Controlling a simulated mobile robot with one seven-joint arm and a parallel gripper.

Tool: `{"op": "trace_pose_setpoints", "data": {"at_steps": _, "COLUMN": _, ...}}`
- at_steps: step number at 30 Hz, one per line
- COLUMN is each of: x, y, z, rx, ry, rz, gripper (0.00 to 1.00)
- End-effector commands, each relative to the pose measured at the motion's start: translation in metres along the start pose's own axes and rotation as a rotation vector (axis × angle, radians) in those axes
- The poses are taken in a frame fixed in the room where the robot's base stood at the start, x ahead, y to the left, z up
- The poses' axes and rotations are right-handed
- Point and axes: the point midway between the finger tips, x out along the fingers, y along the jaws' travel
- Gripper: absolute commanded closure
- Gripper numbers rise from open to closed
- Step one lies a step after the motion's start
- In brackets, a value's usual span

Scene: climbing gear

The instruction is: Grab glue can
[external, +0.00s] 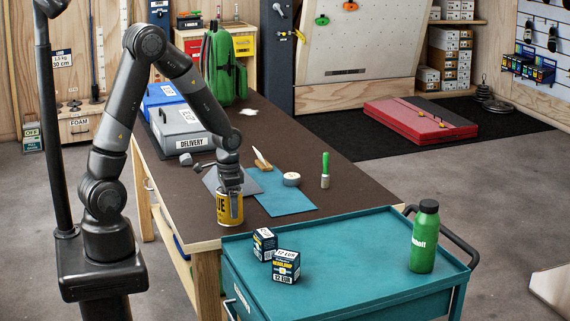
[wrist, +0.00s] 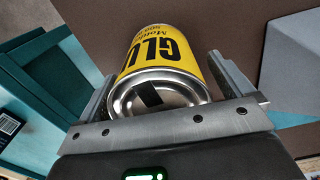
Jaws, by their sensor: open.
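The glue can (external: 223,208) is yellow with black lettering and stands on the dark workbench top near its front edge. In the wrist view the can (wrist: 168,52) shows its silver lid and yellow label, with "GLU" readable. My gripper (external: 232,192) is at the can, pointing down over it. In the wrist view my gripper (wrist: 172,92) is open, with one finger on each side of the can. The can lies between the fingers; a small gap shows on the left, and contact on the right cannot be told.
The workbench (external: 310,178) also holds a blue sheet (external: 285,200), a tape roll (external: 291,179), a green-handled tool (external: 325,170), a brush (external: 262,160) and a grey delivery box (external: 180,128). A teal cart (external: 345,265) in front carries small boxes (external: 286,266) and a green bottle (external: 425,238).

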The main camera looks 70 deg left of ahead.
Motion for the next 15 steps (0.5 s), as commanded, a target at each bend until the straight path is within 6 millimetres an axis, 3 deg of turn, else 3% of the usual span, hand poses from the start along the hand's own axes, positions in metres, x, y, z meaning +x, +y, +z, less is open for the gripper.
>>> {"op": "trace_pose_setpoints", "data": {"at_steps": 6, "x": 0.0006, "y": 0.0000, "z": 0.0000, "rx": 0.000, "ry": 0.000, "rz": 0.000, "gripper": 0.03}}
{"op": "trace_pose_setpoints", "data": {"at_steps": 15, "x": 0.0004, "y": 0.0000, "z": -0.0001, "rx": 0.000, "ry": 0.000, "rz": 0.000, "gripper": 0.27}}
